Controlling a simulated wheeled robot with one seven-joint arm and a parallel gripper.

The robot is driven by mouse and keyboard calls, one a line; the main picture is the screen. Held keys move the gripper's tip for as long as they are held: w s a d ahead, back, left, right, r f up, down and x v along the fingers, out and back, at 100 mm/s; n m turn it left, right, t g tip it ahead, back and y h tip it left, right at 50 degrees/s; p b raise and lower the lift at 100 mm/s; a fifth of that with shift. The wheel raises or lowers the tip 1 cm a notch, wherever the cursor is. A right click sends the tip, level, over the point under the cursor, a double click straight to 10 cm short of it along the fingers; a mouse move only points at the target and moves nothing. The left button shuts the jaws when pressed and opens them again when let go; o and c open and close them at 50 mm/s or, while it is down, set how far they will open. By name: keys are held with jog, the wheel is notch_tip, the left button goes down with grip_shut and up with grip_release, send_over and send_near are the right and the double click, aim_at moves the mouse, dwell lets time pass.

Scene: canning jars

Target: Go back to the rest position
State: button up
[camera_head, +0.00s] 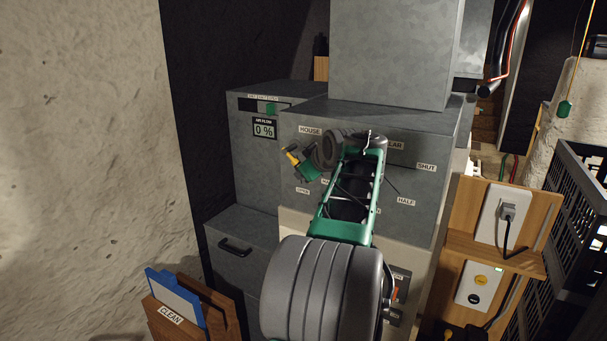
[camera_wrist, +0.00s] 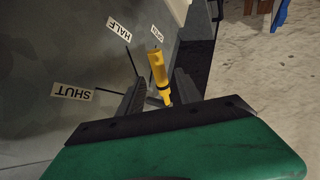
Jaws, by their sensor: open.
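My gripper (camera_head: 300,160) is at the front of a grey metal box (camera_head: 262,150), below the HOUSE label (camera_head: 310,130). In the wrist view its two dark fingers (camera_wrist: 160,88) are apart, one on each side of a yellow handle (camera_wrist: 157,66). The handle also shows in the head view (camera_head: 291,157), at the gripper's left. I cannot tell whether a finger touches it. HALF (camera_wrist: 118,30) and SHUT (camera_wrist: 73,92) labels lie to the left in the wrist view. My arm hides part of the box front.
A meter reading 0 % (camera_head: 264,128) is on the box's left part. A wooden holder marked CLEAN (camera_head: 172,316) stands at lower left. A wooden panel with a plugged-in socket (camera_head: 502,213) and a black crate (camera_head: 575,190) are at right. Bare wall is at left.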

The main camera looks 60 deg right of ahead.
jog(key=shift+v, duration=1.85)
